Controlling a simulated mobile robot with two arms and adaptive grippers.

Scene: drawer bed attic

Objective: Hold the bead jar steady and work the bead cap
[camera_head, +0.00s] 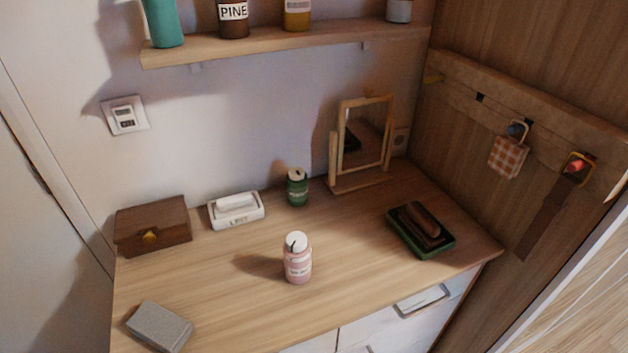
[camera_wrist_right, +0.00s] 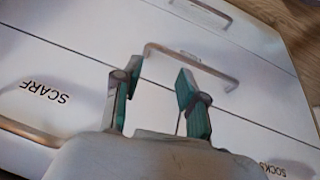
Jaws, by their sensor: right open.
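A pink jar (camera_head: 298,265) with a white cap (camera_head: 297,241) stands upright near the front middle of the wooden top. The cap carries a dark mark, and the jar's label is too small to read. A green jar (camera_head: 297,191) with a pale cap stands behind it, near the wall. I cannot read which jar holds beads. My right gripper (camera_wrist_right: 157,88) is open and empty in the right wrist view, its two teal-padded fingers apart in front of white drawer fronts. Neither jar shows there. No gripper shows in the head view.
The wooden top (camera_head: 220,282) is clear around the pink jar. A brown box (camera_head: 152,226), white dish (camera_head: 237,210), grey block (camera_head: 160,326), mirror (camera_head: 364,140) and green tray (camera_head: 421,242) surround it. A drawer handle (camera_wrist_right: 190,62) lies beyond my right fingers. A shelf (camera_head: 280,42) runs above.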

